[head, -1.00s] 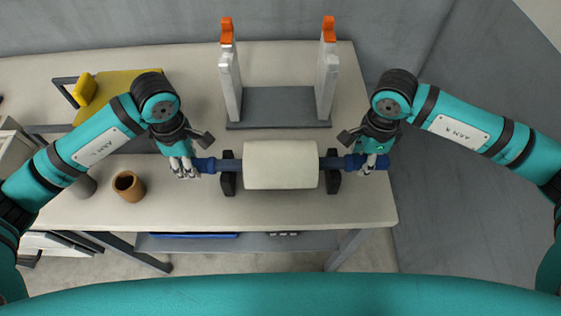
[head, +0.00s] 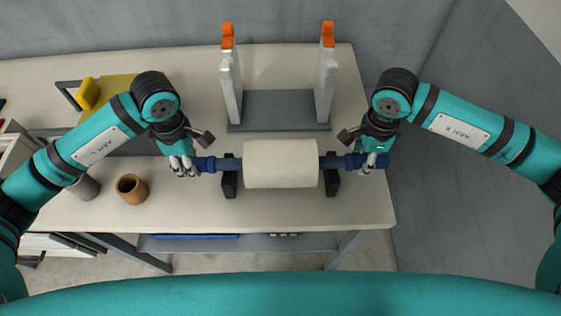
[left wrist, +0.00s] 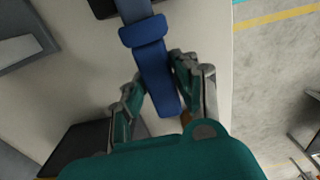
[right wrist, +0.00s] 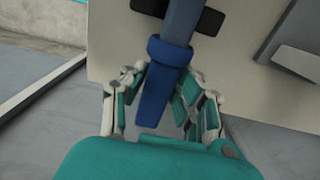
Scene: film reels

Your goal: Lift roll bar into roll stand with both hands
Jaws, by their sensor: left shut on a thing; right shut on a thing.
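The roll bar is a blue bar through a cream roll (head: 280,164), lying level in the head view near the front of the table. It passes over two black rests (head: 230,180), and I cannot tell whether it touches them. My left gripper (head: 184,168) is shut on the left blue handle (left wrist: 155,70). My right gripper (head: 372,164) is shut on the right blue handle (right wrist: 165,80). The roll stand, with a grey base (head: 279,112), two pale uprights and orange tips (head: 328,34), stands behind the roll. It is empty.
A brown cup (head: 131,189) and a grey cylinder (head: 84,187) stand left of my left gripper. A yellow object (head: 88,93) lies at the back left. The table (head: 290,212) is clear in front of the roll, and a grey wall is behind.

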